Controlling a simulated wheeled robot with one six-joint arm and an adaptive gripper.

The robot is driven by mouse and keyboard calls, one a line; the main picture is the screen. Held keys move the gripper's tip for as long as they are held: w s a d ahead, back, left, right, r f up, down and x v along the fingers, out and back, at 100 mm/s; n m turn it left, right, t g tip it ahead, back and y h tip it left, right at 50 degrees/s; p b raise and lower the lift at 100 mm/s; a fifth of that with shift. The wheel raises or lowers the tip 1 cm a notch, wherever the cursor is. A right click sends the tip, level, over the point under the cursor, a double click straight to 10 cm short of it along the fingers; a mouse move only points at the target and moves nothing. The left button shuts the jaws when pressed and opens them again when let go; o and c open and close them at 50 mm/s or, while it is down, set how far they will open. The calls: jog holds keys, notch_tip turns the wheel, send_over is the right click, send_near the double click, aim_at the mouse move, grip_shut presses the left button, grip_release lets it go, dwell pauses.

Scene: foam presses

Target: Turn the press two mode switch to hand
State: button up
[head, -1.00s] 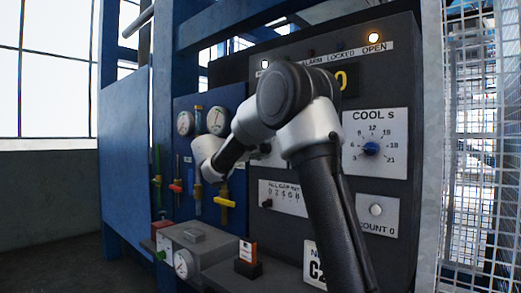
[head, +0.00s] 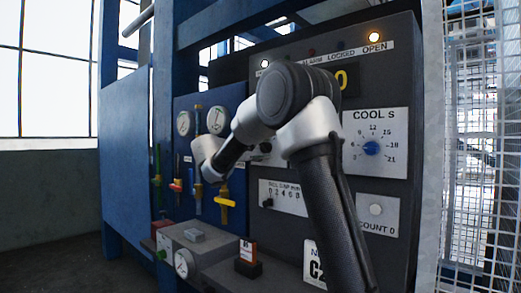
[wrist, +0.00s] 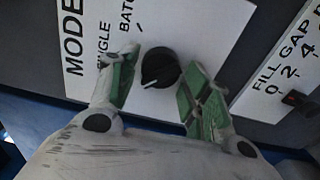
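The mode switch (wrist: 160,67) is a round black knob with a white pointer mark, on a white plate (wrist: 196,22) lettered MODE. SINGLE and part of BATCH can be read; any other position label is hidden. The pointer mark points to the lower left in the wrist view. My gripper (wrist: 162,74) is open, with a green-padded finger on each side of the knob. There is a visible gap on the left; I cannot tell whether the right finger touches. In the head view my arm hides the gripper and much of the mode plate.
The fill gap plate (wrist: 287,75) with its small slider lies beside the mode plate. In the head view the cool dial (head: 371,148) is right of my arm. Gauges and coloured valve handles (head: 225,201) are left. A grey ledge (head: 215,248) juts out below.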

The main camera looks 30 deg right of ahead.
dwell(0.3)
jog(key=v, duration=1.2)
